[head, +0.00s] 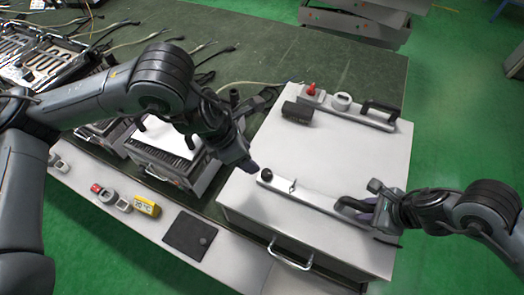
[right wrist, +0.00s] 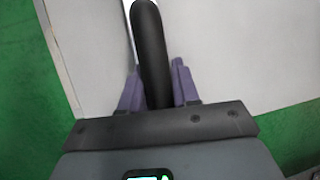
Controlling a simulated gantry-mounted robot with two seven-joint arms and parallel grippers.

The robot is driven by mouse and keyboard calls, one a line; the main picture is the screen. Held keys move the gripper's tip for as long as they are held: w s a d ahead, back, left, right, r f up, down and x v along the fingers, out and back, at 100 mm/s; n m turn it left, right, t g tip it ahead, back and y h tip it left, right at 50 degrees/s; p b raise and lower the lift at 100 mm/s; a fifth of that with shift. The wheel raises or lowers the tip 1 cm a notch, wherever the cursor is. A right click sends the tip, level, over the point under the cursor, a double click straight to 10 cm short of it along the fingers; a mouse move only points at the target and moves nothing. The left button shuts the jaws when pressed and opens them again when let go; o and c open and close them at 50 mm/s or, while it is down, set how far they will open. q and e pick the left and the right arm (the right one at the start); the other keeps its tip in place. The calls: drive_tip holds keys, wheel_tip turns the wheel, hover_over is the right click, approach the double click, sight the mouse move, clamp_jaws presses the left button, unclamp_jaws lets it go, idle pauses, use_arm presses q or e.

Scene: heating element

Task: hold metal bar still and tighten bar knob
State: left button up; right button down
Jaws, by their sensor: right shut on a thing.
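A flat metal bar (head: 310,198) lies along the front of the white box top (head: 255,205). A black round knob (head: 267,174) stands at its left end, and a black handle (head: 347,203) is at its right end. My right gripper (head: 367,205) is shut on the black handle; in the right wrist view its purple fingers sit on both sides of the handle (right wrist: 152,50). My left gripper (head: 251,166) points down just up and left of the knob and looks apart from it. Its fingers overlap, so I cannot tell whether they are open.
A second bar (head: 350,114) with a black handle (head: 381,109), a white round part (head: 342,101) and a red-topped part (head: 311,90) lies at the back of the box. A metal drawer handle (head: 290,262) sticks out in front. The middle of the box top is clear.

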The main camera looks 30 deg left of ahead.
drive_tip(key=c, duration=0.8)
unclamp_jaws()
drive_tip(key=shift+o, duration=0.2)
